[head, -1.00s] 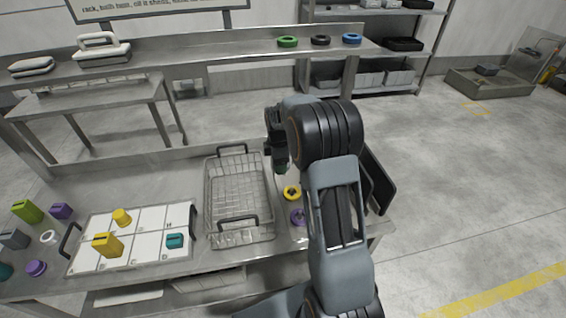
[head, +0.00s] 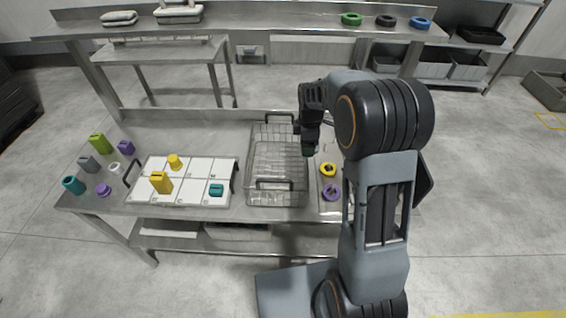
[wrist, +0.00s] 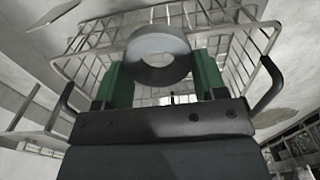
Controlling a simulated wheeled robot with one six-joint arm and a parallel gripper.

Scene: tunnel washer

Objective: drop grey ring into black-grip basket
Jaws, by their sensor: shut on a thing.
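The grey ring (wrist: 150,42) shows in the wrist view between the green fingers of my gripper (wrist: 163,75), which is shut on it. The wire basket (head: 254,170) with black grips (head: 279,117) stands on the steel table in the head view. Its wire wall (wrist: 105,32) and black grips also show in the wrist view, behind and around the ring. In the head view my gripper (head: 309,150) is at the basket's right edge, and the ring cannot be made out there. The gripper's height over the basket is hard to tell.
A white compartment tray (head: 205,169) with yellow and teal pieces lies left of the basket. A yellow ring (head: 328,169) and a purple ring (head: 331,192) lie to its right. Several loose pieces sit at the table's left end. Green, black and blue rings rest on the back shelf.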

